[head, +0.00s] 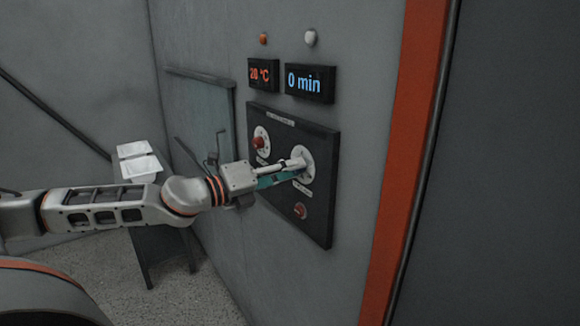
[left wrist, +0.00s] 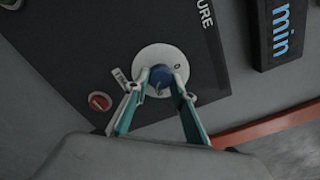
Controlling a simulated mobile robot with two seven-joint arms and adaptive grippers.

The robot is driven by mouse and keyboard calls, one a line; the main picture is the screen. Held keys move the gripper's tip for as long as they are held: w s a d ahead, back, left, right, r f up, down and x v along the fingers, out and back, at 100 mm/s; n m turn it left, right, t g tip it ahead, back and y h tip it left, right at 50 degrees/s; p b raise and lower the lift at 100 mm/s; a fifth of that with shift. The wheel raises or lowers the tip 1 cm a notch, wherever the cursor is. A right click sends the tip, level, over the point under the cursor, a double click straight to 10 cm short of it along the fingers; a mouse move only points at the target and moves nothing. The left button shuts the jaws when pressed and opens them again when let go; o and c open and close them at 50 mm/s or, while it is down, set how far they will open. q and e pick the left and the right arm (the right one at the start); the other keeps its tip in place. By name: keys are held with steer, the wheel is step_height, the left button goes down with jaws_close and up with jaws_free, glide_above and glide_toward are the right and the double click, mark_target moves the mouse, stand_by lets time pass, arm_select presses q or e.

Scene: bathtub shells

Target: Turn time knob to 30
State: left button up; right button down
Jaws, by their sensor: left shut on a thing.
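The time knob (left wrist: 161,79) is blue on a round white dial in the left wrist view. In the head view its white dial (head: 308,172) is on the right of the dark control panel (head: 318,217), with the knob itself hidden by my gripper. My left gripper (head: 297,166) has its fingers at the dial. In the left wrist view the left gripper (left wrist: 160,86) is shut on the blue knob, one finger on each side. The time display (head: 311,83) reads "0 min" in blue. My right gripper is not in view.
A red knob (head: 259,142) sits on the panel left of the time dial, and a red button (head: 300,211) sits below. The temperature display (head: 263,74) reads 20 °C. An orange post (head: 403,150) stands to the right. A small table with white trays (head: 140,168) is at left.

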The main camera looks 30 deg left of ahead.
arm_select(q)
steer(key=shift+f+m+p, duration=0.15)
steer(key=shift+m+p, duration=0.35)
steer(key=shift+m, duration=3.3)
steer(key=o, duration=1.1)
steer(key=shift+a, duration=0.1)
